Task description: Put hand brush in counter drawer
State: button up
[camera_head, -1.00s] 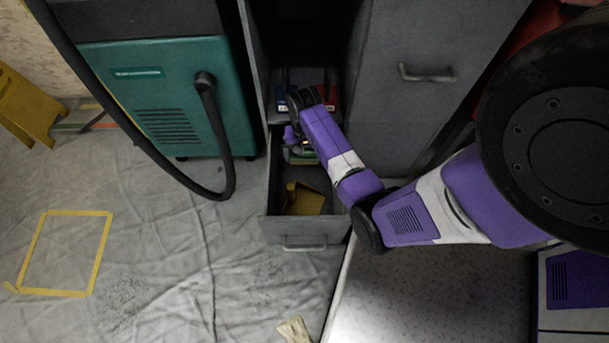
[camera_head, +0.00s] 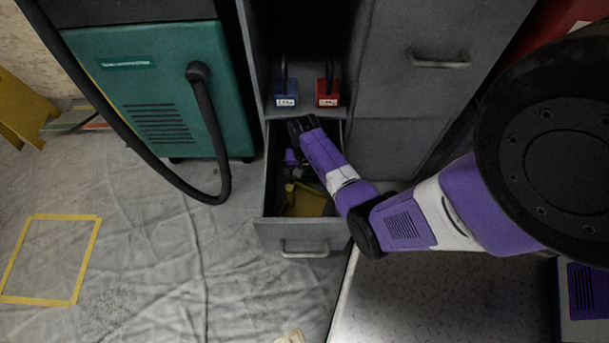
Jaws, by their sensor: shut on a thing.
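The counter drawer (camera_head: 304,234) is pulled open at the foot of the grey cabinet. My gripper (camera_head: 298,167) reaches down into the rear part of the drawer, with the wrist tilted in from the right. It is shut on the hand brush, which is mostly hidden by the gripper and the dark inside of the drawer. I cannot tell whether the brush touches the drawer floor. A yellow object (camera_head: 305,201) lies in the front part of the drawer, apart from my gripper.
A blue padlock (camera_head: 286,99) and a red padlock (camera_head: 327,99) stand on the shelf above the drawer. A green machine (camera_head: 150,105) with a black hose (camera_head: 212,140) stands left. A yellow taped square (camera_head: 50,258) marks the sheeted floor. A metal plate (camera_head: 440,295) lies right.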

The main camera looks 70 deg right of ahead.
jog(key=o, duration=1.3)
jog(key=shift+o, duration=0.2)
notch_tip(320, 180, up, 12)
jog(key=p, duration=0.6)
jog(key=shift+r, duration=0.1)
